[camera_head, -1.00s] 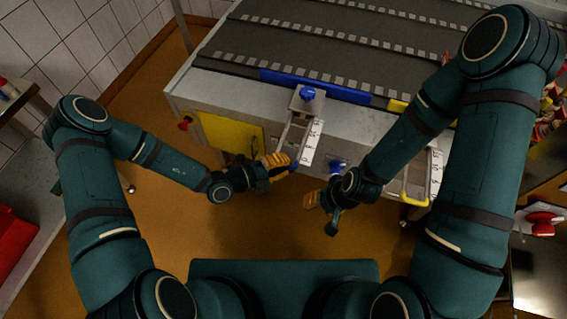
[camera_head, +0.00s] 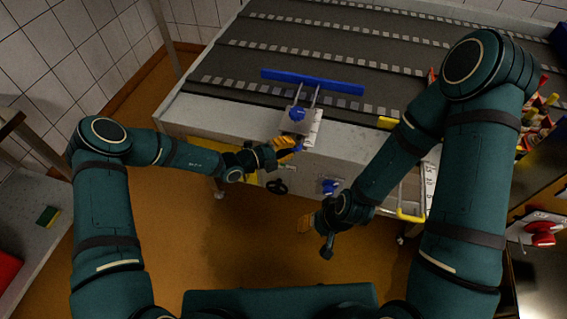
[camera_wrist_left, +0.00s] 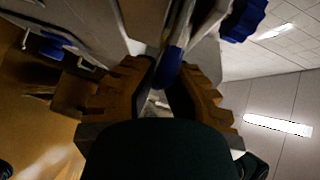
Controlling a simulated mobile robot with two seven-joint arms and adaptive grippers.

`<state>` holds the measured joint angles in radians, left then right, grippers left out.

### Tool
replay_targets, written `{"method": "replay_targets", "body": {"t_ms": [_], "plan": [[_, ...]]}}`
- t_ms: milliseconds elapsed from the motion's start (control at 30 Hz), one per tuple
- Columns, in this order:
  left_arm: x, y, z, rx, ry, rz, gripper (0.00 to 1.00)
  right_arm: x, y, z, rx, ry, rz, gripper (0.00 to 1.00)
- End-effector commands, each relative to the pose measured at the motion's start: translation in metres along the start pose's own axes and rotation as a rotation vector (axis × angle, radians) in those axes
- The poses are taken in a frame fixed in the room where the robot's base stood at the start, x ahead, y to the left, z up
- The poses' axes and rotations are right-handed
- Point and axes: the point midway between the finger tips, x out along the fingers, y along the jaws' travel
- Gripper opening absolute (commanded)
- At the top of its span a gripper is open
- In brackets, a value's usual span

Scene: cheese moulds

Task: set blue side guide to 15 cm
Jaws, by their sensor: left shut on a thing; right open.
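The blue side guide (camera_head: 313,81) is a long blue bar lying over the dark conveyor, out beyond its near edge. Two rods join it through a metal block with a blue knob (camera_head: 297,114) on the machine's near side. A white scale plate (camera_head: 316,130) sits beside the block; its numbers are too small to read. My left gripper (camera_head: 291,147) is shut on the guide's blue handle (camera_wrist_left: 172,66), close to the block. The blue knob also shows top right in the left wrist view (camera_wrist_left: 243,18). My right gripper (camera_head: 314,237) is open and empty, in front of the machine.
A yellow guide handle (camera_head: 411,216) sticks out right of my right gripper. Another blue knob (camera_head: 329,186) and a black handwheel (camera_head: 277,187) are on the machine's front. A red button (camera_head: 541,234) is at the right. The floor before the machine is free.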

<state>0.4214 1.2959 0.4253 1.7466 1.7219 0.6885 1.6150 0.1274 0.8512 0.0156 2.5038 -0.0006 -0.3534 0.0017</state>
Motion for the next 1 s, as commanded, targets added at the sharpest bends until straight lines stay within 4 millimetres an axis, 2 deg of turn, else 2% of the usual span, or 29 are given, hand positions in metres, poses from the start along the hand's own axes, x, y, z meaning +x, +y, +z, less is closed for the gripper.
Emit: {"method": "replay_targets", "body": {"t_ms": [167,500,533,600,900,1000], "plan": [[0.0097,-0.0018,0.0066,0.0,0.004,0.001,0.0,0.0041,0.0015,-0.0006,0.0,0.002,0.0,0.47],[0.0105,-0.0044,0.0092,0.001,0.0,-0.002,0.0,0.0038,0.0014,-0.0007,0.0,0.003,0.0,0.47],[0.0104,-0.0045,0.0094,0.001,0.0,-0.002,0.22,0.0038,0.0014,-0.0007,0.0,0.003,0.0,0.47],[0.0103,-0.0044,0.0093,0.001,0.0,-0.002,0.43,0.0038,0.0014,-0.0007,0.0,0.003,0.0,0.47],[0.0088,-0.0031,0.0089,0.0,0.001,0.0,0.43,0.0038,0.0013,-0.0007,0.0,0.003,0.0,0.47],[0.0029,-0.0027,0.0093,-0.001,0.0,0.001,0.43,0.0037,0.0013,-0.0007,0.0,0.003,0.0,0.47]]}}
